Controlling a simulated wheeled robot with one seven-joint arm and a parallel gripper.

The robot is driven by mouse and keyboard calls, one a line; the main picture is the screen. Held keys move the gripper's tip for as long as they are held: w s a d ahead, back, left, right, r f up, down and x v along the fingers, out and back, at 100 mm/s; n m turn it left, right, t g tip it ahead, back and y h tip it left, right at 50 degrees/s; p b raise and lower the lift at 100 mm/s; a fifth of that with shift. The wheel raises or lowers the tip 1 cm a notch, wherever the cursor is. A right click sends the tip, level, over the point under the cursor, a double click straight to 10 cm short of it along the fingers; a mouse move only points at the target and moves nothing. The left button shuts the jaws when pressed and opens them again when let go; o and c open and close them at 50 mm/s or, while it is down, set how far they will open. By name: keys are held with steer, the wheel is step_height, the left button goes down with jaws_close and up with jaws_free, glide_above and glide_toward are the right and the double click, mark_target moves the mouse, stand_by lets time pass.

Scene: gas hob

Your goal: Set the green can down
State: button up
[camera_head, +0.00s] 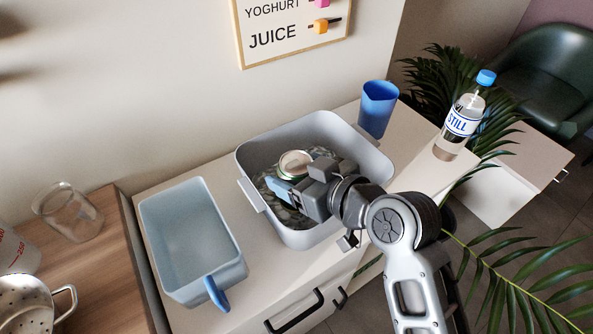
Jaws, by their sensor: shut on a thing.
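The green can (295,164) shows its pale round lid with a thin green rim. It is in or just above the grey tub (262,141), towards its middle. My gripper (291,180) reaches into the tub from the right and is shut on the can. The gripper hides most of the can's side. I cannot tell whether the can touches the tub's floor, which has a dark patterned surface.
A light blue bin (188,238) with a handle stands left of the tub. A blue cup (377,108) stands behind it, and a water bottle (460,122) to the right. A glass jar (68,212) and a colander (25,304) are at the left. Palm leaves hang at right.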

steer(key=shift+d+f, duration=0.1)
steer(key=shift+f, duration=0.25)
steer(key=shift+s+f, duration=0.1)
steer(key=shift+f+b, duration=0.35)
steer(key=shift+f, duration=0.2)
steer(key=o, duration=1.3)
steer(key=shift+o, duration=0.2)
steer(key=shift+r+p, duration=0.4)
steer(key=shift+r, duration=0.25)
steer(key=b+v, duration=0.1)
steer(key=v, duration=1.1)
